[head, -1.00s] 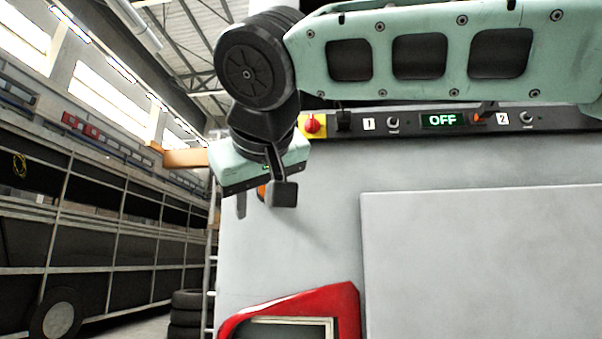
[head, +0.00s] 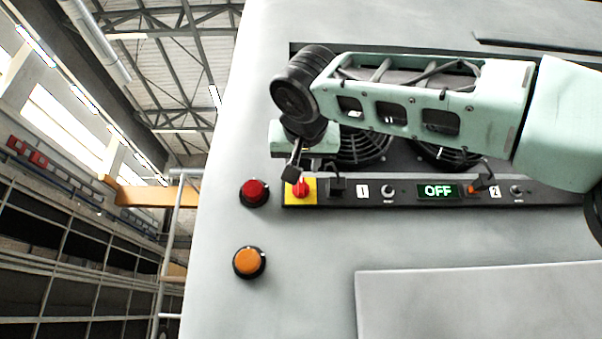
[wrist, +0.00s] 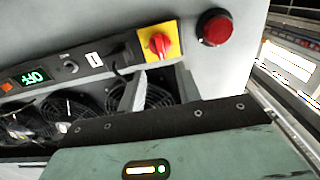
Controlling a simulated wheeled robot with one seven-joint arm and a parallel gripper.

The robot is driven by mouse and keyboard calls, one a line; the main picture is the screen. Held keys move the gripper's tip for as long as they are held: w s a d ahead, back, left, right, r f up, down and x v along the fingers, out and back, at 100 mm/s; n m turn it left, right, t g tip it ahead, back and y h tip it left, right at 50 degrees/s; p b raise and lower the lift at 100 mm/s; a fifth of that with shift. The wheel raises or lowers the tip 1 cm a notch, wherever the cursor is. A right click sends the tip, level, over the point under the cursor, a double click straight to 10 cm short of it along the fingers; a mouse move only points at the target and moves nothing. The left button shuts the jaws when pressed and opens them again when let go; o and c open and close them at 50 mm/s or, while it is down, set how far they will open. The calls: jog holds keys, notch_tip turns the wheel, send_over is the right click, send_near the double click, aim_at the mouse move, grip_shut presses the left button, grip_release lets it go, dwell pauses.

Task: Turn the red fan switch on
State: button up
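The red fan switch (head: 301,188) is a red rotary knob on a yellow square plate at the left end of the black control strip. It also shows in the wrist view (wrist: 159,43), above the fingers. My gripper (head: 296,172) is just above the knob in the head view and partly overlaps its upper edge. In the wrist view my gripper (wrist: 160,76) has its two grey fingers apart, with nothing between them. I cannot tell whether a finger touches the knob. The green display (head: 438,191) reads OFF.
A red round light (head: 255,192) and an orange one (head: 249,262) are on the wall left of the strip. Black fans (head: 362,148) sit behind my arm. Small switches (head: 388,192) line the strip. A raised panel (head: 480,300) is below. A ladder (head: 172,240) stands left.

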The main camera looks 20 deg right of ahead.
aim_at(301, 183)
jog(key=p+x, duration=0.3)
jog(key=x, duration=0.4)
jog(key=shift+w+r, duration=0.1)
jog(key=shift+w, duration=0.05)
jog(key=shift+w+d+p, duration=0.2)
jog(key=shift+w+p, duration=0.15)
jog(key=shift+w, duration=0.1)
grip_shut()
